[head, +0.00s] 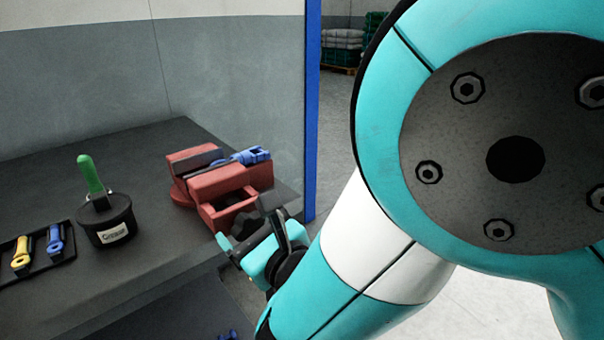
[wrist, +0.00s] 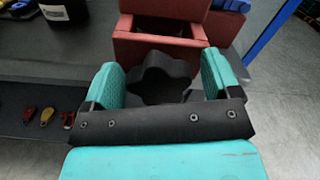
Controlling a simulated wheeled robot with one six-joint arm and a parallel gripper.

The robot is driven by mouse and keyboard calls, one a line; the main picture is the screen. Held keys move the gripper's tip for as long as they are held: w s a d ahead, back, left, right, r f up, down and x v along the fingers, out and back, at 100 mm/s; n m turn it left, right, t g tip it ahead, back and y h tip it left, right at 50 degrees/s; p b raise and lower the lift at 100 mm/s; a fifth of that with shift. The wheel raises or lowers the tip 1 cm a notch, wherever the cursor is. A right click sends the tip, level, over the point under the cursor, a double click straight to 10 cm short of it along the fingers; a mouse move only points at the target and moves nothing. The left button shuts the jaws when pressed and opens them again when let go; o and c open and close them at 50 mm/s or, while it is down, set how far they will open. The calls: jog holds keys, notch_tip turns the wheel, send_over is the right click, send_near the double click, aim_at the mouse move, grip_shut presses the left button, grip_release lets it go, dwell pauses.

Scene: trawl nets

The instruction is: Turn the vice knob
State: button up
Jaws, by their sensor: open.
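A red vice (head: 222,183) stands at the right end of the dark workbench, with a blue item (head: 252,156) by its jaws. Its black star-shaped knob (wrist: 160,78) sticks out at the front, below the red body (wrist: 160,48) in the wrist view. My gripper (wrist: 158,82) is open, with one teal finger on each side of the knob. A gap shows between each finger and the knob; I cannot tell whether either touches. In the head view my gripper (head: 250,240) is at the vice's front, and the knob is partly hidden there.
The workbench (head: 160,250) holds a black pot (head: 108,222) with a green-handled tool (head: 90,174), and a black tray (head: 15,275) with yellow and blue pieces at left. A blue post (head: 312,110) rises behind the bench's right end. Open floor lies to the right.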

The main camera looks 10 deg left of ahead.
jog(key=shift+c, duration=0.3)
jog(key=c, duration=0.8)
jog(key=shift+c, duration=0.2)
